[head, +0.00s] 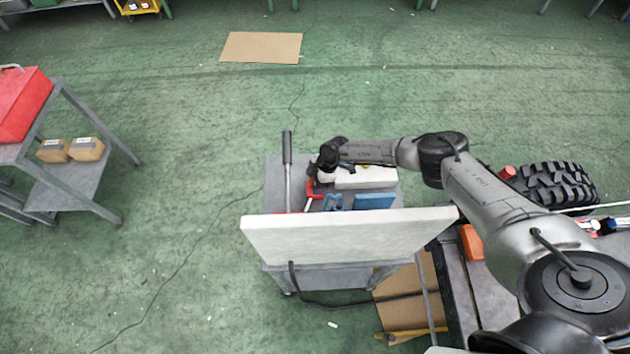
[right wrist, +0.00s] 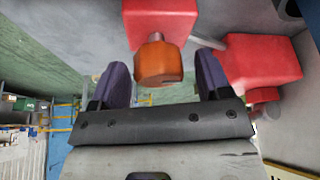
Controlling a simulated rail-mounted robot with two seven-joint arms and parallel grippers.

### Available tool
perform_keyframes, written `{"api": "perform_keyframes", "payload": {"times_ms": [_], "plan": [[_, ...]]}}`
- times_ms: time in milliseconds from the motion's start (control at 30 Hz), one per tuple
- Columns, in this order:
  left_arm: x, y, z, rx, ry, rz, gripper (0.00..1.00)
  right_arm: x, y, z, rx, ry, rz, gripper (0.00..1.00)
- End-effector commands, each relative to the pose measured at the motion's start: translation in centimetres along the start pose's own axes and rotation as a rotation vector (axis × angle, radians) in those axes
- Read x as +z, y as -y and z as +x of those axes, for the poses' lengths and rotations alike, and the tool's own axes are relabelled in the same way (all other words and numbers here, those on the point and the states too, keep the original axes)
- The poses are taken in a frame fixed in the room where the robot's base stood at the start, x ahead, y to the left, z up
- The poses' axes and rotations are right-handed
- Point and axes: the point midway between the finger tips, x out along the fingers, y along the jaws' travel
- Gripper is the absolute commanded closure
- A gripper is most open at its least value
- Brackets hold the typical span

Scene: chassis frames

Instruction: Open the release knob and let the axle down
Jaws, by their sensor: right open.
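An orange knob (right wrist: 158,62) sits under a red block (right wrist: 160,20) in the right wrist view. My right gripper (right wrist: 161,65) is open, with one dark finger on each side of the knob. I see gaps beside the knob, and cannot tell how deep it sits between the fingers. In the head view my right gripper (head: 328,160) is small and dark, over the far side of a grey cart (head: 276,178); the knob is hidden there. I cannot make out the axle for certain. My left gripper is not in view.
A pale upright panel (head: 350,237) stands along the cart's near side. A dark-handled lever (head: 287,150) rises at its left, and blue parts (head: 373,201) lie behind the panel. A black tyre (head: 556,186) is at right. Another red block (right wrist: 262,72) is close to the right finger.

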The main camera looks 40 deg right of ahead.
Motion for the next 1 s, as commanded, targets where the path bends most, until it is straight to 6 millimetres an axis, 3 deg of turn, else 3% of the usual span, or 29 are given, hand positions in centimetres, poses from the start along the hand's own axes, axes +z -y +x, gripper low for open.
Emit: {"api": "perform_keyframes", "payload": {"times_ms": [300,800,1000], "plan": [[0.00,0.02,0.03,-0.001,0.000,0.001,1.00,-0.02,0.00,0.14,0.000,-0.001,0.000,0.29],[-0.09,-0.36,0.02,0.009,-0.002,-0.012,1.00,-0.03,-0.01,0.12,0.000,-0.001,0.000,0.76],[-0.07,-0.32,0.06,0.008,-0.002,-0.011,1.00,-0.04,-0.02,0.12,-0.004,-0.001,-0.011,0.78]]}}
